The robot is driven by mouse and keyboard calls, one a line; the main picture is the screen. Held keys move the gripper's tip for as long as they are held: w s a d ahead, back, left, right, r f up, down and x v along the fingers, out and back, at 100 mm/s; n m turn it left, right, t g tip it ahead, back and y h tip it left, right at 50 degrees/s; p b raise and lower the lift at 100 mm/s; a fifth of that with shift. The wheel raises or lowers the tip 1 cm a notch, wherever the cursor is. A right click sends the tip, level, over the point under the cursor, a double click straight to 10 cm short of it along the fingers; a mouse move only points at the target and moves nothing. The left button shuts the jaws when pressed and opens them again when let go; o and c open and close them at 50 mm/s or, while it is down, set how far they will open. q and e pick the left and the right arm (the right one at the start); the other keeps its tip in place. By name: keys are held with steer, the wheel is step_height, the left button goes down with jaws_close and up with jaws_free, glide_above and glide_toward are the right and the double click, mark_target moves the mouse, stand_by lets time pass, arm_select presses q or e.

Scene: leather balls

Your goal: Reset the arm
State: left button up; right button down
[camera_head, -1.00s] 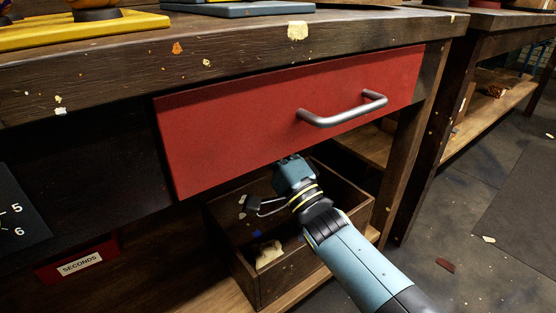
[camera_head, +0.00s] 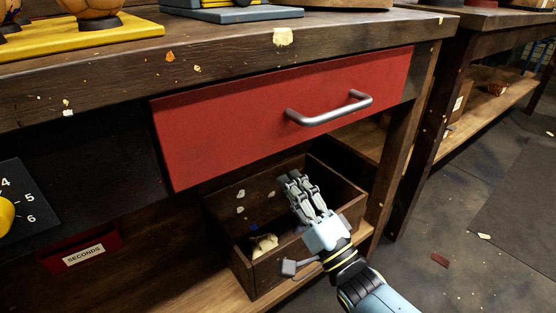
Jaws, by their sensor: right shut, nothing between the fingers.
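My right gripper (camera_head: 296,181) is in the camera_head view, low and right of centre. Its fingers lie close together with nothing between them. It hangs in front of and over an open wooden box (camera_head: 262,271) on the lower shelf, below the red drawer (camera_head: 235,125). The gripper is apart from the drawer's grey metal handle (camera_head: 332,111), which is above it. The drawer front looks shut. My right forearm (camera_head: 385,303) comes in from the bottom right. My left gripper is out of view.
The workbench top (camera_head: 225,62) runs above the drawer, with a yellow tray (camera_head: 115,30) and a blue-grey plate (camera_head: 232,15) on it. A red bin (camera_head: 82,249) labelled SECONDS sits lower left, below a black numbered dial panel (camera_head: 30,190). Open floor (camera_head: 440,215) lies at the right.

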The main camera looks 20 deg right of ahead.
steer(key=s+d+f+n+g+h, duration=0.2)
steer(key=s+d+f+g+h, duration=0.3)
steer(key=s+f, duration=0.4)
steer(key=s+d+f+n+g+h, duration=0.2)
steer(key=s+d+f+g, duration=0.35)
steer(key=s+f, duration=0.3)
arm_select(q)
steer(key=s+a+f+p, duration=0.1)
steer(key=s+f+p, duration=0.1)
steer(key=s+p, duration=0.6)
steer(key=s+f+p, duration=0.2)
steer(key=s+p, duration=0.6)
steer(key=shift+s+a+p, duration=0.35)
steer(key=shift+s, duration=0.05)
arm_select(e)
steer(key=s+d+f+n+g, duration=0.1)
steer(key=s+f+n+g, duration=0.1)
steer(key=s, duration=0.9)
steer(key=s+d+f+n+g+h, duration=0.1)
steer(key=s+n+g, duration=0.4)
steer(key=s, duration=0.6)
steer(key=s+d+f+n+g, duration=0.2)
steer(key=s+f+n+g, duration=0.1)
steer(key=s, duration=0.8)
step_height(320, 180, down, 2)
steer(key=shift+s+d+f+n+g+h, duration=0.1)
steer(key=shift+s+d+n+g+h, duration=0.25)
steer(key=shift+g, duration=0.3)
